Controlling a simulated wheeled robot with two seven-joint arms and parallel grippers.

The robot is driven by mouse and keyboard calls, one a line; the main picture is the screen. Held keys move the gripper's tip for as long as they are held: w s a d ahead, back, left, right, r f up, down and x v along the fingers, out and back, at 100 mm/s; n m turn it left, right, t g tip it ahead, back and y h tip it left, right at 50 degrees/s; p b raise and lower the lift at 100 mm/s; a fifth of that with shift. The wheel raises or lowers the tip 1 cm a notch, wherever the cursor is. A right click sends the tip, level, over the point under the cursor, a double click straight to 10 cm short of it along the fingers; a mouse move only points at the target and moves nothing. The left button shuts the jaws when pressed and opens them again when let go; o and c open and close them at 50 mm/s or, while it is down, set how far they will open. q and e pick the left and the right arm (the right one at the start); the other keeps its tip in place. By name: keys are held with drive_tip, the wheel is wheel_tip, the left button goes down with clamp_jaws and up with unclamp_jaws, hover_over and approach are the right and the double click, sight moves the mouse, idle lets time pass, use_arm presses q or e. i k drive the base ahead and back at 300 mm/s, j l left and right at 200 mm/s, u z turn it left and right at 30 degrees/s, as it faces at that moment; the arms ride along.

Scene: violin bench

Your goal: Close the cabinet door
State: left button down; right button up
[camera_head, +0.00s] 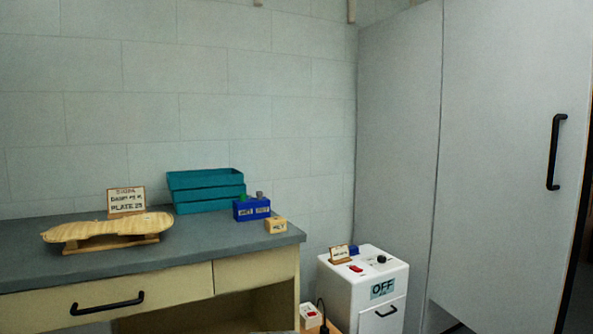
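A tall pale grey cabinet door (500,170) fills the right of the head view. It has a vertical black bar handle (556,152) near its right edge. A long seam runs down its left side, next to a plain grey panel (395,140). Past the door's brown right edge there is a dark space, so the door looks to stand open; how far I cannot tell. Its lower right part is cut off by the frame. Neither of my grippers is in view.
A white box marked OFF (340,290) stands left of the door's lower part. A grey-topped bench (200,245) at left holds a violin plate (105,228), teal trays (205,190) and a blue block (251,209). No object shows directly before the handle.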

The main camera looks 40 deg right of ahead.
sight(515, 173)
drive_tip(key=z, duration=2.6)
